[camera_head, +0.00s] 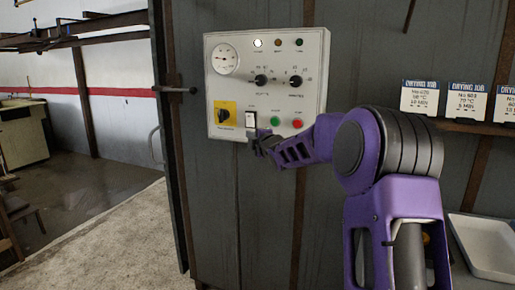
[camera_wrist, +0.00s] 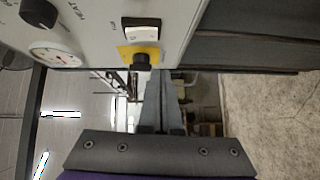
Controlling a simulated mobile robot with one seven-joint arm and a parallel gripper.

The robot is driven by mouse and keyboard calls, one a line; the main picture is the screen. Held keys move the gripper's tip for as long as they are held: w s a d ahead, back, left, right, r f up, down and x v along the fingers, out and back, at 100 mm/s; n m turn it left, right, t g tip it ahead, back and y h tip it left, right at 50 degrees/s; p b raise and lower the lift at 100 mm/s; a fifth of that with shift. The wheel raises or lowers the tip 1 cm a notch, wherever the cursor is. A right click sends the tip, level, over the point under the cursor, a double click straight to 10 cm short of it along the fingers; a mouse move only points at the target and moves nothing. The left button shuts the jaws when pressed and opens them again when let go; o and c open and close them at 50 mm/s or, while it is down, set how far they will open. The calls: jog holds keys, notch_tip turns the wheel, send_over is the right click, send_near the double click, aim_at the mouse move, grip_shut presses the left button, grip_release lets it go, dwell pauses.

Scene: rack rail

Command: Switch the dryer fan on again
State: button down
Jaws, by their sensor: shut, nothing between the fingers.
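The grey control panel (camera_head: 310,62) hangs on the dark wall. A white rocker switch (camera_head: 250,120) in a black frame sits at its lower middle; its label is too small to read surely. The rocker also shows in the wrist view (camera_wrist: 141,32), above a yellow plate (camera_wrist: 152,54) with a black rotary knob. My gripper (camera_head: 257,143) is shut and empty, its tips close to the panel just below the rocker. In the wrist view the fingertips (camera_wrist: 166,76) are together near the yellow plate. I cannot tell whether they touch the panel.
The panel also holds a gauge (camera_head: 224,58), two black knobs, a green button (camera_head: 275,121), a red button (camera_head: 297,123) and a bright white lamp (camera_head: 258,43). Cards stand on a shelf (camera_head: 465,127) at right, above a white tray (camera_head: 490,245). Open floor lies left.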

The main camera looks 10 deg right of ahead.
jog(key=v, duration=0.6)
jog(key=shift+f, duration=0.35)
jog(key=shift+s+a, duration=0.1)
